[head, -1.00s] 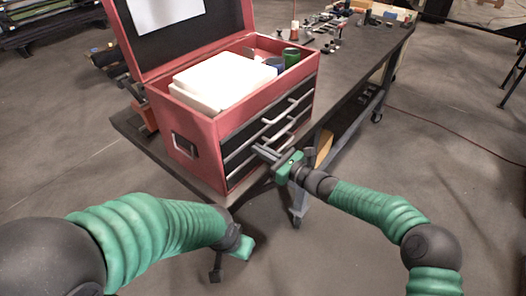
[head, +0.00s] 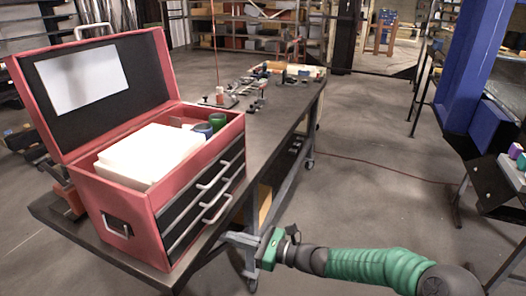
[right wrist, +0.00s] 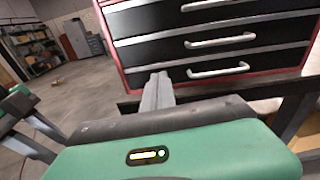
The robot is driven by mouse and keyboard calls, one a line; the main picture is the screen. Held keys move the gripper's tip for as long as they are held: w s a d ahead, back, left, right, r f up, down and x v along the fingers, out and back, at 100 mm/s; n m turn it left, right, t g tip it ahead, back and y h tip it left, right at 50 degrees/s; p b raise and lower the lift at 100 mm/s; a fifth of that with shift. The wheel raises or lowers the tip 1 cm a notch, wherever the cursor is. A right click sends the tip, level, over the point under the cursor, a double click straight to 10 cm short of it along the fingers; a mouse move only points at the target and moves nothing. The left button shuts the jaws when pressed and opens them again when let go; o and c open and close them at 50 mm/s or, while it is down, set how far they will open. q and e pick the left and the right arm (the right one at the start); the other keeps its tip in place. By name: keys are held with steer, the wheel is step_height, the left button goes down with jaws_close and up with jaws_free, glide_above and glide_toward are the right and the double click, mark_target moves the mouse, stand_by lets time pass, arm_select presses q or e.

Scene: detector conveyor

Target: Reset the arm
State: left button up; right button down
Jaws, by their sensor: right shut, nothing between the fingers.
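My right arm comes in from the lower right in the head view. Its gripper (head: 232,238) has a green body and grey fingers pointing left, beside the table edge and near the front of a red toolbox (head: 150,238). The fingers also show in the right wrist view (right wrist: 157,92), shut together and empty, below the toolbox's black drawers (right wrist: 205,49). I see no contact with the drawer handles. My left gripper is out of view.
The toolbox stands with its lid (head: 155,50) up on a dark table (head: 275,122); white blocks and a green cylinder (head: 217,122) sit inside. Small parts lie at the table's far end. Open floor (head: 375,215) is on the right. A dark stand (head: 492,172) is at the right edge.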

steer(key=s+d+f+n+g+h, duration=0.4)
steer(key=s+d+f+n+h, duration=0.5)
steer(key=s, duration=0.4)
steer(key=s+d+n+t+h, duration=0.1)
steer(key=s+d+n+h, duration=0.3)
steer(key=d, duration=0.8)
steer(key=s+d+n+h, duration=0.3)
steer(key=s+d+n, duration=0.4)
steer(key=d, duration=0.5)
steer(key=shift+d+f+n+t+h, duration=0.25)
steer(key=shift+d+n+t+h, duration=0.05)
steer(key=shift+d+t+h, duration=0.1)
steer(key=shift+a, duration=0.15)
